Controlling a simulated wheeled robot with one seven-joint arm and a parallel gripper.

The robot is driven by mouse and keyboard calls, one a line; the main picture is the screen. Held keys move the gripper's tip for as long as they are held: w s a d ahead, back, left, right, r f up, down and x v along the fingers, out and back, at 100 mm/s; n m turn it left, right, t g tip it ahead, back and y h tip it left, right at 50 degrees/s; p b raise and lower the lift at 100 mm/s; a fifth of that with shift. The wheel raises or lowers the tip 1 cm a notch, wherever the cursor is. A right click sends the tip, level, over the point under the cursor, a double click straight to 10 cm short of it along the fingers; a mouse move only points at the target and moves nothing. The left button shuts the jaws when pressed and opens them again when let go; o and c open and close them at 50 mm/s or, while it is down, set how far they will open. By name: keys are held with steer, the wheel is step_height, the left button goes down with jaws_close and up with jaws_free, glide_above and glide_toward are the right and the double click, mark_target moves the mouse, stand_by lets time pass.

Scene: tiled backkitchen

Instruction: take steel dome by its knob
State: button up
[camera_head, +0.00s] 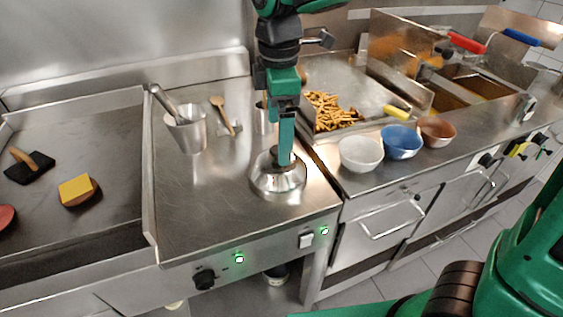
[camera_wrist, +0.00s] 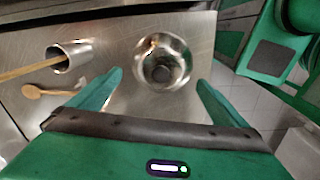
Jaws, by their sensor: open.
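The steel dome (camera_head: 277,178) sits on the steel counter, near its front right corner. It also shows in the wrist view (camera_wrist: 177,52), seen from above, with its dark round knob (camera_wrist: 161,73) in the middle. In the wrist view the two green fingers of my gripper (camera_wrist: 160,82) are spread wide, one on each side of the dome's near part. Nothing is between them but the view of the dome. I cannot tell the exact height of the fingertips above it.
A steel cup (camera_head: 187,133) with a handle in it and a wooden spoon (camera_head: 222,114) are left of the dome. White (camera_head: 361,154), blue (camera_head: 401,142) and brown (camera_head: 437,131) bowls stand right, before a tray of fries (camera_head: 333,112).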

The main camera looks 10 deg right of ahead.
mark_target(277, 148)
steer(key=shift+a+f, duration=0.2)
steer(key=shift+f, duration=2.55)
steer(key=c, duration=1.3)
